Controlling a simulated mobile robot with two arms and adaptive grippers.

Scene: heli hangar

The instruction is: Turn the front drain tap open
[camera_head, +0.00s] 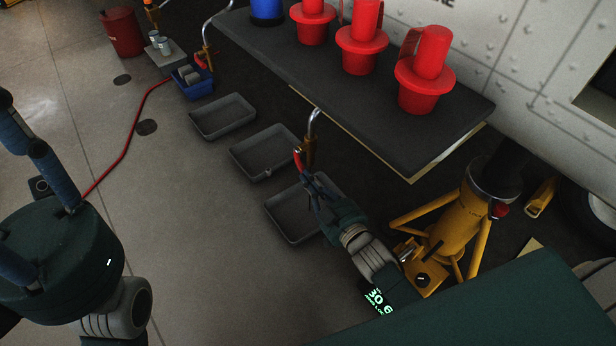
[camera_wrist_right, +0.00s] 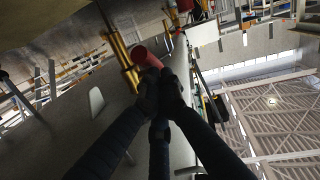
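The front drain tap (camera_head: 309,148) is a brass tap on a curved silver pipe under the dark bench's near end. It has a red handle (camera_head: 298,160), which shows in the right wrist view (camera_wrist_right: 147,57) beside a brass pipe (camera_wrist_right: 123,55). My right gripper (camera_head: 308,180) is at this handle. In the wrist view its dark fingers (camera_wrist_right: 161,80) come together around the handle's near end, which they partly hide.
Grey trays (camera_head: 222,117) (camera_head: 262,152) (camera_head: 285,218) lie on the floor. The dark bench (camera_head: 350,90) carries red plugs (camera_head: 425,85). A yellow jack (camera_head: 455,225) stands right of my right arm. A red hose (camera_head: 125,140) crosses the floor.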

